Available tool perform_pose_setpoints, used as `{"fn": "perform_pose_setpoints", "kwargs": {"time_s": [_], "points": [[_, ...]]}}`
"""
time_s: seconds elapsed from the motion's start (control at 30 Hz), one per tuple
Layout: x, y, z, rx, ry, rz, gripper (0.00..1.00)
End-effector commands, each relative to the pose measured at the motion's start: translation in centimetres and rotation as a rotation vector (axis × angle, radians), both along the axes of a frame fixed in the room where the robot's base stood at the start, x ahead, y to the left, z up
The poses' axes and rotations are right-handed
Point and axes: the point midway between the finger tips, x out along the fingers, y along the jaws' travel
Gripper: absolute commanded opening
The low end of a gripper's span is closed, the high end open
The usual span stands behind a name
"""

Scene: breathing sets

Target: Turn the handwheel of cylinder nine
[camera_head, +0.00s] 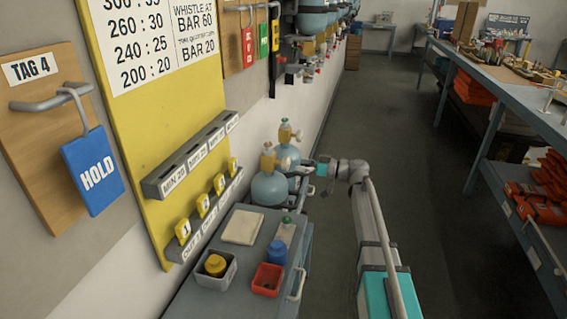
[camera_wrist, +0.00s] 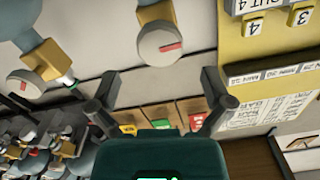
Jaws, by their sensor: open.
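Two blue cylinders with brass valves stand by the wall in the head view, a nearer one (camera_head: 269,188) and a farther one (camera_head: 286,154). No number shows on either, so I cannot tell which is nine. In the wrist view, one grey round handwheel (camera_wrist: 162,46) with a red mark lies above the gap between my fingers, on a brass valve. A second handwheel (camera_wrist: 25,84) with a red mark is at the left. My gripper (camera_head: 307,180) is open and empty, right of the cylinders. Its two fingers also show in the wrist view (camera_wrist: 160,80), apart from both handwheels.
A yellow board (camera_head: 140,130) hangs on the left wall. A long workbench (camera_head: 500,95) lines the right; the aisle floor (camera_head: 395,130) is clear.

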Motion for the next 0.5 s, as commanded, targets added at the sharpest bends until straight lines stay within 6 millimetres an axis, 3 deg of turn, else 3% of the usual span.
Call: {"fn": "perform_pose_setpoints", "kwargs": {"time_s": [0.2,0.5], "points": [[0.9,3.2,0.0,0.000,0.000,0.003,1.00],[1.5,5.6,0.0,0.000,0.000,0.001,1.00]]}}
